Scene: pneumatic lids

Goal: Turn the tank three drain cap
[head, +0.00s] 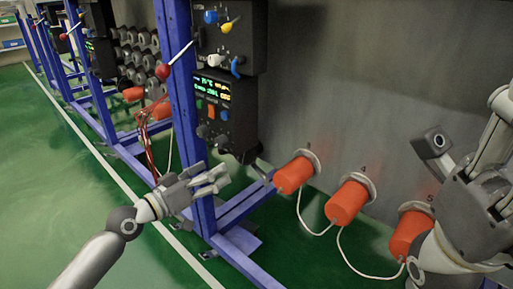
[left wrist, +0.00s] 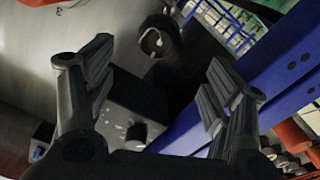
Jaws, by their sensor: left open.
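The tank three drain cap (head: 294,175) is an orange cylinder on a pale ring on the grey wall, leftmost of the row of caps at right in the head view. In the left wrist view, an orange edge (left wrist: 40,2) shows at the top left beside a "3" mark, mostly cut off. My left gripper (head: 222,178) is open and empty, left of this cap and apart from it. Its two spread fingers (left wrist: 157,75) frame the left wrist view. My right gripper and arm (head: 465,195) are at the right edge, partly cut off; its jaws cannot be made out.
Two more orange caps, marked 4 (head: 348,203) and 5 (head: 408,234), sit to the right, with white cords between caps. A blue frame post (head: 186,110) and black control boxes (head: 225,112) stand close to my left gripper. Open green floor (head: 50,180) lies left.

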